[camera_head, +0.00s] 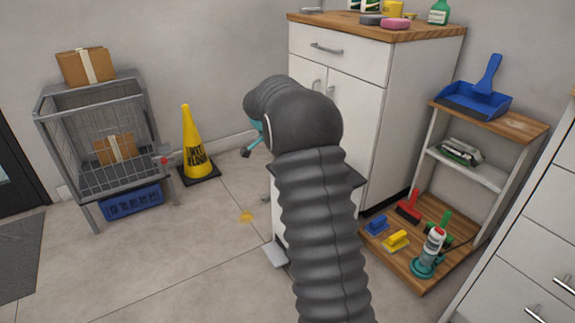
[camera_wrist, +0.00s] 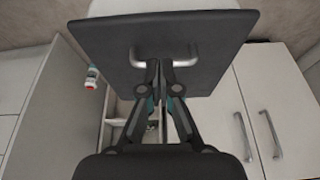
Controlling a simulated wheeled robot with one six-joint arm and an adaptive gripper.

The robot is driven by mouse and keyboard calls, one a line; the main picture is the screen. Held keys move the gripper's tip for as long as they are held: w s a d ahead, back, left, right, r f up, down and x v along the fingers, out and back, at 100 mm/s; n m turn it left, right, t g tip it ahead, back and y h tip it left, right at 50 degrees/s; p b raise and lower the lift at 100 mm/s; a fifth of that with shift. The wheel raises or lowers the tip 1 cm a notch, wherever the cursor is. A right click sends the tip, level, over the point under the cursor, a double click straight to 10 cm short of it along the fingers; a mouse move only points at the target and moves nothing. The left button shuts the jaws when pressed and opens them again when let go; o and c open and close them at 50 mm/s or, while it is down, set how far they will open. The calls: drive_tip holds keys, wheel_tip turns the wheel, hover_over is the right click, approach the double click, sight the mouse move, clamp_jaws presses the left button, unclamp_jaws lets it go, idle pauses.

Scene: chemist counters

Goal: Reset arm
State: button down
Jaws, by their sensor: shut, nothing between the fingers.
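My gripper (camera_head: 247,150) shows only in part in the head view, at the left of my dark ribbed arm, pointing down over the floor. My arm hides much of it. In the wrist view my gripper (camera_wrist: 160,76) is shut, its fingertips together, with nothing between them. A dark panel with a silver handle (camera_wrist: 168,58) lies at the upper middle of that view, beyond or beside the fingertips; I cannot tell whether they touch it.
A wire cart (camera_head: 95,150) with cardboard boxes and a yellow cone (camera_head: 190,140) stand left. A white cabinet (camera_head: 408,130) is behind my arm. A low shelf (camera_head: 400,262) with brushes and a bottle (camera_head: 429,246) stands right. The left foreground floor (camera_head: 150,265) is clear.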

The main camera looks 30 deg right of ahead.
drive_tip(key=s+a+f+n, duration=0.2)
drive_tip(key=a+n, duration=0.1)
drive_tip(key=a, duration=0.2)
drive_tip(key=s+a+f+n, duration=0.1)
drive_tip(key=a+f+n, duration=0.1)
drive_tip(key=a+n, duration=0.3)
drive_tip(key=s+a+r+n+t+y+p, duration=0.1)
drive_tip(key=s+a+r+n+p, duration=0.1)
drive_tip(key=s+r, duration=0.5)
drive_tip(key=s+a+r+n+t+y+p, duration=0.1)
drive_tip(key=s+a+r+n, duration=0.3)
drive_tip(key=s, duration=1.2)
drive_tip(key=s+a+r+n+t+y+p, duration=0.2)
drive_tip(key=s+a+r+n+t+p, duration=0.1)
drive_tip(key=s+r, duration=0.7)
drive_tip(key=s+p, duration=0.1)
drive_tip(key=s, duration=0.1)
drive_tip(key=shift+s+a, duration=0.3)
drive_tip(key=shift+a, duration=0.05)
